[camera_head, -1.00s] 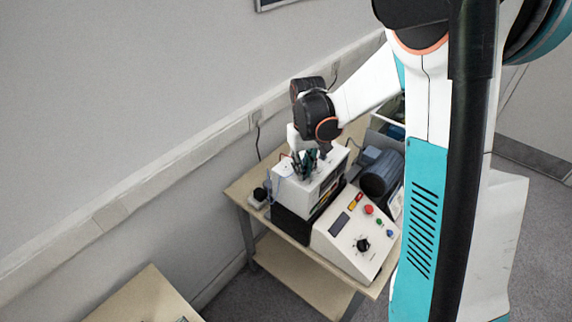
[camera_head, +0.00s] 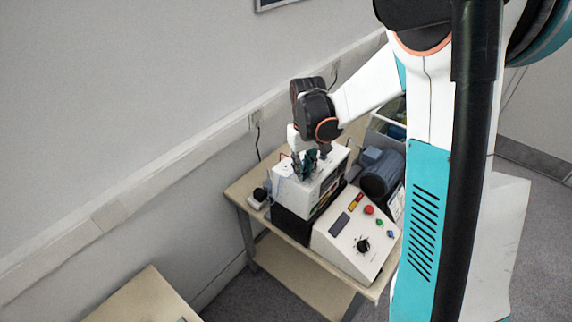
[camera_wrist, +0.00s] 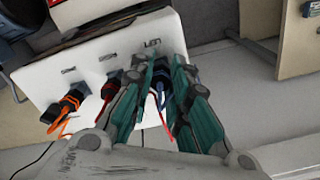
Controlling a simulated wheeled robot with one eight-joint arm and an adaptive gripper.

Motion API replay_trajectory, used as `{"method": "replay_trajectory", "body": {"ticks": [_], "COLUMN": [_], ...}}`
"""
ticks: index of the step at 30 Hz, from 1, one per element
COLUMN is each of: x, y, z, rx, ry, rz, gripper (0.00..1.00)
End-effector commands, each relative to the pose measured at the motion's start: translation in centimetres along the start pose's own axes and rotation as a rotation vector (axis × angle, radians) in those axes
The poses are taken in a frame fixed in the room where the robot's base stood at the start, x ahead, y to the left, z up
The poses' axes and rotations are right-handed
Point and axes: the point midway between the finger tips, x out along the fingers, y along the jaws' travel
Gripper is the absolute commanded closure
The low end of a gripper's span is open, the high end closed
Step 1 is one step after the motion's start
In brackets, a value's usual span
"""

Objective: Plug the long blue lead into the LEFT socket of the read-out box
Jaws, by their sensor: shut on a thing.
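The white read-out box (camera_head: 288,196) stands on the bench; its socket face (camera_wrist: 95,52) fills the upper left of the wrist view. My gripper (camera_wrist: 162,66) is at that face, by the rightmost label (camera_wrist: 152,43) in the wrist view. It is shut on the blue lead's plug (camera_wrist: 160,86), which shows between the teal fingers. The plug is close to the face; the fingers hide its tip, so I cannot tell whether it is in the socket. In the head view my gripper (camera_head: 304,166) is over the box and the plug cannot be made out.
In the wrist view, a dark plug with an orange lead (camera_wrist: 62,113) and one with a red lead (camera_wrist: 106,92) are at the face left of my gripper. A control console (camera_head: 352,235) and a motor (camera_head: 380,175) stand beside the box. A wall runs behind the bench.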

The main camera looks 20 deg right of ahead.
Motion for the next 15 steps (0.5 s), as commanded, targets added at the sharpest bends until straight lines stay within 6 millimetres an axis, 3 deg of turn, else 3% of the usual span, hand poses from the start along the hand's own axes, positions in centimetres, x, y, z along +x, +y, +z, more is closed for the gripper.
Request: {"method": "replay_trajectory", "body": {"ticks": [15], "x": [0.17], "y": [-0.01], "z": [0.02], "rx": [0.043], "ry": [0.000], "rz": [0.000], "gripper": [1.00]}}
